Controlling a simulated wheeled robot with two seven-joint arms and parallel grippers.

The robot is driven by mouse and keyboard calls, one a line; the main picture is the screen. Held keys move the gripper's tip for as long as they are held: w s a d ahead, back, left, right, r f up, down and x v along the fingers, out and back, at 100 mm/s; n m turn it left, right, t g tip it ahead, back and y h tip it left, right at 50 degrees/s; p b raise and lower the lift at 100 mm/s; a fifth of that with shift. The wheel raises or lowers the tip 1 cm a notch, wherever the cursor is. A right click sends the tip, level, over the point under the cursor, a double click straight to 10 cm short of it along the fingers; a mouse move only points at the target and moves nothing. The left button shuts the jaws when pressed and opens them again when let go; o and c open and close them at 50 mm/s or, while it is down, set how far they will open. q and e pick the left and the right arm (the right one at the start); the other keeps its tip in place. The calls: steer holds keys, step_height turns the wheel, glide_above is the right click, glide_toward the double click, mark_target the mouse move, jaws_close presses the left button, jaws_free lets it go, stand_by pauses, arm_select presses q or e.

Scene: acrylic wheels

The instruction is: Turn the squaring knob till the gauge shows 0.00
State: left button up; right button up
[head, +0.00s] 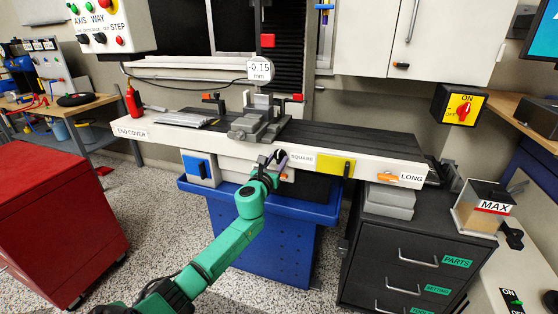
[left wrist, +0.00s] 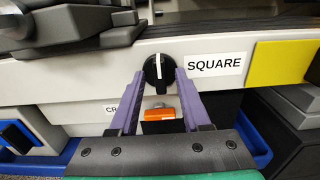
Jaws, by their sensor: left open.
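The squaring knob (left wrist: 158,72) is black with a white pointer line and sits left of the SQUARE label (left wrist: 214,65) on the machine's front face. The pointer is close to upright in the left wrist view. The gauge (head: 259,70) reads -0.15 mm in the head view. My left gripper (left wrist: 154,75) is open, with its purple fingers on either side of the knob; I cannot tell whether they touch it. In the head view the left gripper (head: 279,160) is at the front face, partly covering the knob. My right gripper is not in view.
An orange lever (left wrist: 159,114) sits just below the knob, between the fingers. A yellow panel (head: 335,167) is right of the label, and an orange LONG handle (head: 388,178) is farther right. A red cabinet (head: 60,210) stands at the left.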

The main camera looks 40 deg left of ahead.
arm_select(q)
jaws_close()
steer(key=m, duration=0.3)
steer(key=shift+r+p, duration=0.15)
steer(key=shift+p, duration=0.2)
steer(key=shift+m, duration=0.7)
steer(key=shift+f, duration=0.2)
steer(key=m+p, duration=0.1)
steer(key=m, duration=0.2)
steer(key=shift+r+p, duration=0.2)
steer(key=shift+p, duration=0.1)
steer(key=shift+m, duration=0.7)
steer(key=shift+f, duration=0.2)
